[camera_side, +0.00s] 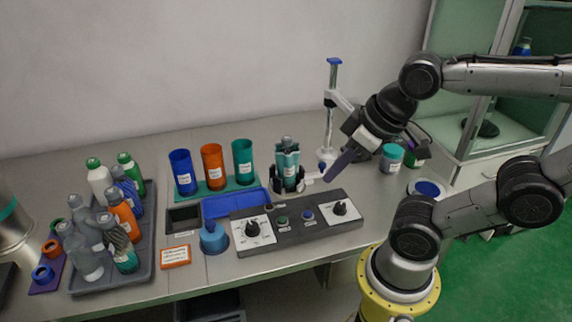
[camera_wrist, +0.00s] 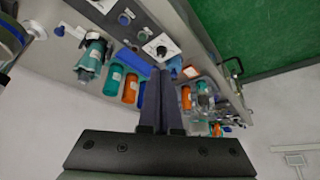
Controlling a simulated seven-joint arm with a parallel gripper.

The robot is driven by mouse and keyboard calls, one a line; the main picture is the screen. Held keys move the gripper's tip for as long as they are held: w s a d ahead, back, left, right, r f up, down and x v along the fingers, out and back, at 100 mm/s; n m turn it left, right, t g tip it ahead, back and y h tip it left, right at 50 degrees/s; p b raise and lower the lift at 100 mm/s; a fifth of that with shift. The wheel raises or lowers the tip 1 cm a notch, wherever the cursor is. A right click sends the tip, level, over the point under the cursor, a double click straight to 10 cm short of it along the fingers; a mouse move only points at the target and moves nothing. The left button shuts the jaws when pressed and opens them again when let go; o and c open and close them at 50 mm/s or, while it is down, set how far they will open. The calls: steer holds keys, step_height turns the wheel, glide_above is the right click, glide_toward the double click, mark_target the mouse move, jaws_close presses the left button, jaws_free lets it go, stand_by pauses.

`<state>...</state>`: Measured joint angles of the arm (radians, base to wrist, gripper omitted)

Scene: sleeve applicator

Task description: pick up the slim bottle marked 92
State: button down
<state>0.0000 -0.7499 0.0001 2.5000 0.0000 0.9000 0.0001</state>
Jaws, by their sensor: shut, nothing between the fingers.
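Several bottles stand in a dark tray (camera_side: 140,270) at the left in the side view: white (camera_side: 98,178), green-capped, blue, orange (camera_side: 122,214), clear grey (camera_side: 80,250) and one with a dark and teal pattern (camera_side: 120,243). I cannot read the number 92 on any of them, so I cannot tell which is the slim bottle. The bottles also show small in the wrist view, around an orange one (camera_wrist: 187,97). My gripper (camera_side: 328,178) is shut and empty, above the bench to the right of the sleeve holder, far from the tray. Its fingers touch in the wrist view (camera_wrist: 160,75).
A grey-haired-looking teal bundle (camera_side: 287,168) stands in a black holder behind the control panel (camera_side: 300,225). Blue (camera_side: 183,173), orange (camera_side: 213,167) and teal (camera_side: 243,162) cups stand behind a blue bin (camera_side: 235,204). A blue round-topped item (camera_side: 214,238) is near the front edge.

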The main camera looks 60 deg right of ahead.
jaws_free()
stand_by(0.6)
